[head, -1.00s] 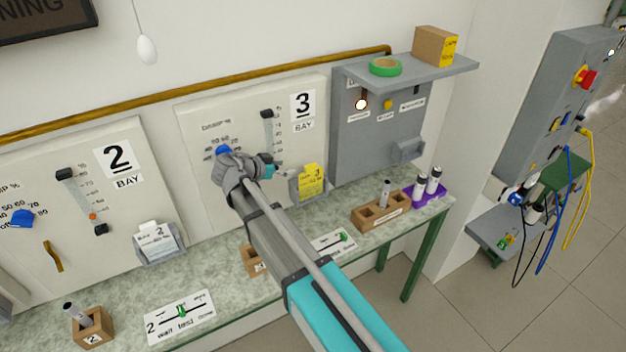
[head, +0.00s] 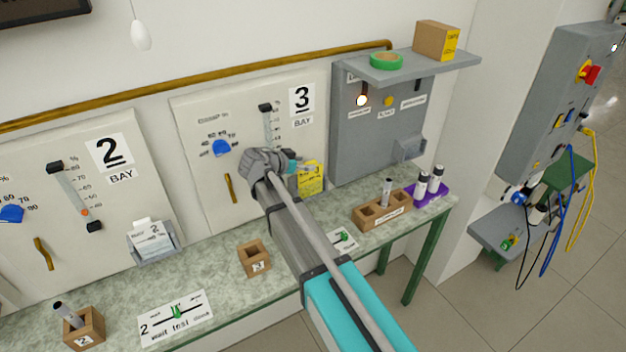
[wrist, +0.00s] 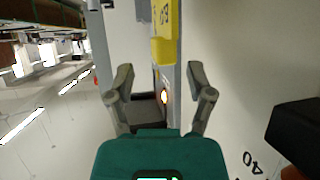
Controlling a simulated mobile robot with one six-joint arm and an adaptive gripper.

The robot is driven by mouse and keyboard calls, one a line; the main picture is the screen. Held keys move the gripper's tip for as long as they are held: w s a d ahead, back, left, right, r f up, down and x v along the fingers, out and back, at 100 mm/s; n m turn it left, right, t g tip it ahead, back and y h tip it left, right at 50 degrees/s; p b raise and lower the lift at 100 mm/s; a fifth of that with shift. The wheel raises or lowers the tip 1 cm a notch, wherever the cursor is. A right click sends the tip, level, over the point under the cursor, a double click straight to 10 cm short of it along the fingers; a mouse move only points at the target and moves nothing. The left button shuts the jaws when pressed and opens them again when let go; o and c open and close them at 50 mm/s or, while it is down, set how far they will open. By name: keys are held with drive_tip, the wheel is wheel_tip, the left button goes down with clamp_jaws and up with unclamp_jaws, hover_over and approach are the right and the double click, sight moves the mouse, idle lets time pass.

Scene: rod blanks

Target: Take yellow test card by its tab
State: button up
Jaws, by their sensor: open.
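The yellow test card (head: 313,179) stands in a grey holder at the lower right of the bay 3 panel. My gripper (head: 297,165) is just left of the card in the head view and partly covers the holder. In the wrist view the yellow card (wrist: 164,38) shows at the top, beyond the open fingers of my gripper (wrist: 160,80). Nothing is between the fingertips, and they look apart from the card. I cannot clearly make out the tab.
The bay 3 panel (head: 195,115) with blue dial (head: 222,148) and slider is behind my gripper. A grey shelf (head: 440,68) juts out at the upper right. Wooden blocks, including a rack (head: 370,217), stand on the bench (head: 215,262) below.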

sight(315, 163)
drive_tip(key=shift+b+x, duration=1.1)
drive_tip(key=shift+x, duration=0.95)
drive_tip(key=shift+w+d+f, duration=0.3)
drive_tip(key=shift+w+f, duration=0.05)
drive_tip(key=shift+w, duration=0.05)
clamp_jaws()
